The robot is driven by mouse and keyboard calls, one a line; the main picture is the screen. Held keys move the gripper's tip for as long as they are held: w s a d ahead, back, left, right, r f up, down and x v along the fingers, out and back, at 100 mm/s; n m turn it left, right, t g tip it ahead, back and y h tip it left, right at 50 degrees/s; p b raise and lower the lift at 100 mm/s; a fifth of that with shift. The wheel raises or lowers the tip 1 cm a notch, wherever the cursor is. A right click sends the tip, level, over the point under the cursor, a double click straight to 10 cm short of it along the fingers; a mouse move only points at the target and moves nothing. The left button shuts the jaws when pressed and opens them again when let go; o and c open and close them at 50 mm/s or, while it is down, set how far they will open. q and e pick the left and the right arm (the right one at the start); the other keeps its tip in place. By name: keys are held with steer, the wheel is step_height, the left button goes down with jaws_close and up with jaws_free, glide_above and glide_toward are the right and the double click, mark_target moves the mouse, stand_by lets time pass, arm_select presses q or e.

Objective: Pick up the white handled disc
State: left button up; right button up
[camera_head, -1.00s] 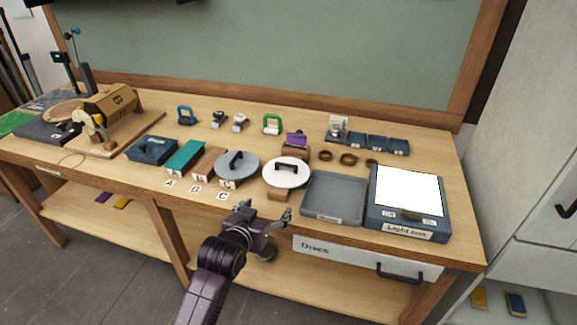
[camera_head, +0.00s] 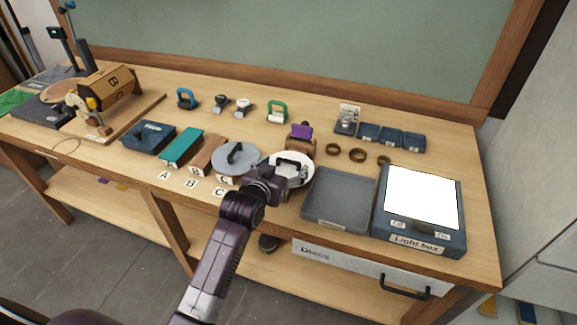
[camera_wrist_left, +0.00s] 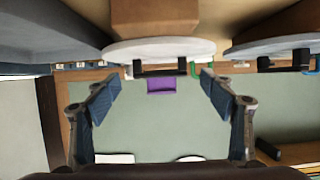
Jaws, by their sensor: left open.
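The white disc (camera_head: 299,175) with a black handle sits on a wooden block in the middle of the bench. My left gripper (camera_head: 283,171) is at its near left side and hides part of it. In the left wrist view, which appears upside down, the white disc (camera_wrist_left: 160,47) is at the top centre. Its black handle (camera_wrist_left: 166,70) shows between the two spread fingers of my left gripper (camera_wrist_left: 160,80). My right gripper is not in view.
A grey handled disc (camera_head: 236,159) stands close on the left. A grey tray (camera_head: 340,200) and a light box (camera_head: 420,212) are on the right. A purple-topped wooden piece (camera_head: 301,140) stands just behind the white disc, with brass rings (camera_head: 333,149) beside it.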

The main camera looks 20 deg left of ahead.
mark_target(288, 161)
arm_select(q)
steer(key=x, duration=0.3)
steer(key=shift+w, duration=0.25)
steer(key=shift+w+f+p, duration=0.1)
steer(key=shift+w+p, duration=0.1)
steer(key=shift+p, duration=0.1)
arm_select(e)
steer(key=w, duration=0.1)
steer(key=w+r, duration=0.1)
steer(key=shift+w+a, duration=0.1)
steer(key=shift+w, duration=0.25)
arm_select(q)
steer(key=c, duration=1.4)
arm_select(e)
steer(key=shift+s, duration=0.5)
